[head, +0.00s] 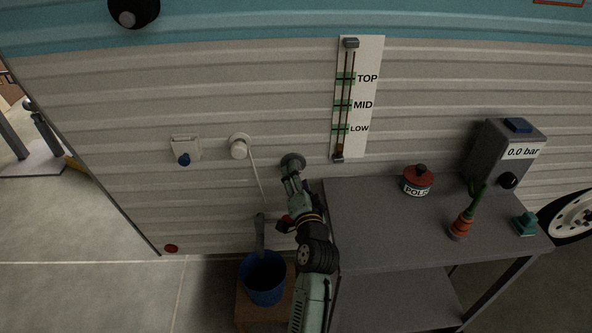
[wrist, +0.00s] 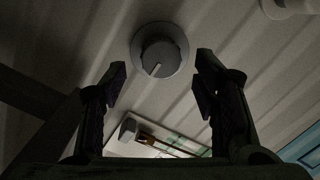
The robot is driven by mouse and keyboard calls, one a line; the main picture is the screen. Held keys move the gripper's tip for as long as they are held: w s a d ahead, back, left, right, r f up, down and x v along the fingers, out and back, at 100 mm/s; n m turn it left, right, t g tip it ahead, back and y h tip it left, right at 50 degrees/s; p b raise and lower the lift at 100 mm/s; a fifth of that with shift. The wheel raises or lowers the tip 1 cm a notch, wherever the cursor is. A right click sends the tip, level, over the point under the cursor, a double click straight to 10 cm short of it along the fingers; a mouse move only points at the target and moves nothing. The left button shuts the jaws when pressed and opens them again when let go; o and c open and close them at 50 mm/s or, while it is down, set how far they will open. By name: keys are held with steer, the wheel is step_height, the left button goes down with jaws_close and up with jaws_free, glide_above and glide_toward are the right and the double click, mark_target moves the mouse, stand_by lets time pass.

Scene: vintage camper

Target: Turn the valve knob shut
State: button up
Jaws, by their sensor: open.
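The valve knob (head: 292,160) is a round grey knob on the ribbed camper wall, left of the level gauge. In the wrist view the knob (wrist: 160,54) sits on a wider round base, with a pale pointer line toward its lower edge. My gripper (head: 291,184) is just in front of and below the knob in the head view. In the wrist view my gripper (wrist: 161,72) is open, with one finger to each side and the knob between and beyond the tips. I see no contact. The gripper partly hides the knob's lower side in the head view.
The level gauge (head: 361,100) reads TOP, MID and LOW. A white hose fitting (head: 239,148) is left of the knob, above a blue bucket (head: 263,280). A grey table (head: 380,230) stands right of my arm, bearing a red-lidded tin (head: 418,180) and a pressure box (head: 507,150).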

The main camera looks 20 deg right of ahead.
steer(key=shift+w+d, duration=0.25)
steer(key=shift+w, duration=1.05)
steer(key=shift+c, duration=0.4)
steer(key=c, duration=1.1)
